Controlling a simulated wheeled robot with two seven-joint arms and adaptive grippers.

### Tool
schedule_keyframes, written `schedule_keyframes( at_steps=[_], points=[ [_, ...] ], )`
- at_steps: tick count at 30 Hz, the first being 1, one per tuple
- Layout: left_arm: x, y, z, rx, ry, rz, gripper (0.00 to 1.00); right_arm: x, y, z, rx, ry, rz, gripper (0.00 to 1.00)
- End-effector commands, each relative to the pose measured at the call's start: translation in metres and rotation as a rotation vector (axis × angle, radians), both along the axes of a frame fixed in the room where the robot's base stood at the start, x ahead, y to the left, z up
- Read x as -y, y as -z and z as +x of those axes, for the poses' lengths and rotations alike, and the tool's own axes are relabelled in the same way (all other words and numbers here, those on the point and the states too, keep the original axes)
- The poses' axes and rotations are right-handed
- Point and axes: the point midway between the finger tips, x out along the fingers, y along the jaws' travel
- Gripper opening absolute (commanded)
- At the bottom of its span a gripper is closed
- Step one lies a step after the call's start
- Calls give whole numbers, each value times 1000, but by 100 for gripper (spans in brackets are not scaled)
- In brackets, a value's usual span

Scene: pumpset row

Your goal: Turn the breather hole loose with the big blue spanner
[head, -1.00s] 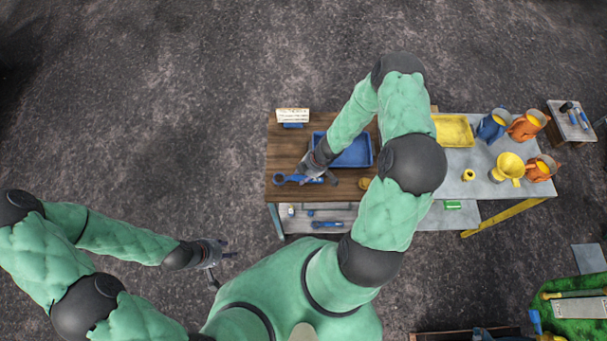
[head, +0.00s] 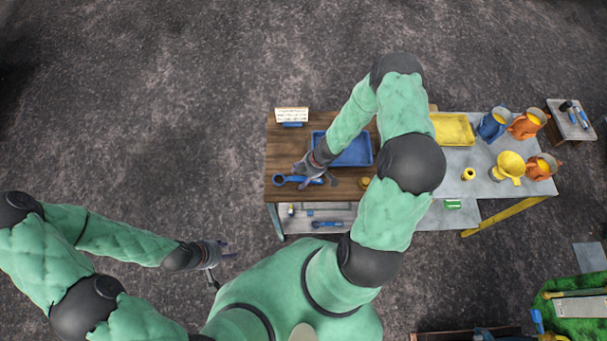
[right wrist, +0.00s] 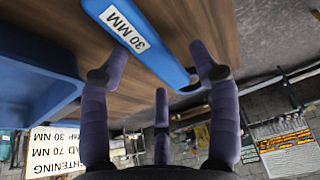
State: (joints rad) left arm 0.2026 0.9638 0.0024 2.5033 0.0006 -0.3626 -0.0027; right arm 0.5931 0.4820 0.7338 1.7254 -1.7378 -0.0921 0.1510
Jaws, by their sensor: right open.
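The big blue spanner (head: 280,180) lies flat near the front left of the wooden table top, its ring end to the left. In the right wrist view, its blue handle (right wrist: 165,58) carries a white "30 MM" label. My right gripper (head: 316,177) is at the right part of the spanner. In the right wrist view, my right gripper (right wrist: 156,66) has its fingers spread open, with the handle's end between the two upper fingers and nothing clasped. My left gripper (head: 226,253) hangs off to the left, away from the table, its fingers apart and empty. I cannot make out the breather hole.
A blue tray (head: 357,162) stands just behind and right of the spanner; it also shows in the right wrist view (right wrist: 40,90). A sign (head: 292,115) stands at the back left. A yellow tray (head: 453,131), jugs and a funnel (head: 509,164) occupy the grey bench right.

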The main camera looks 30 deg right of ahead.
Motion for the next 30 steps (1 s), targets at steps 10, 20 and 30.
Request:
schedule_keyframes(
  at_steps=[10,20,30],
  points=[
    [0,0,0,0,0,0,40,8,-21,-4,0,1,0,62],
    [0,0,0,0,0,0,40,17,-50,-10,1,0,-1,62],
    [0,0,0,0,0,0,40,24,-71,-14,1,0,0,62]
  ],
)
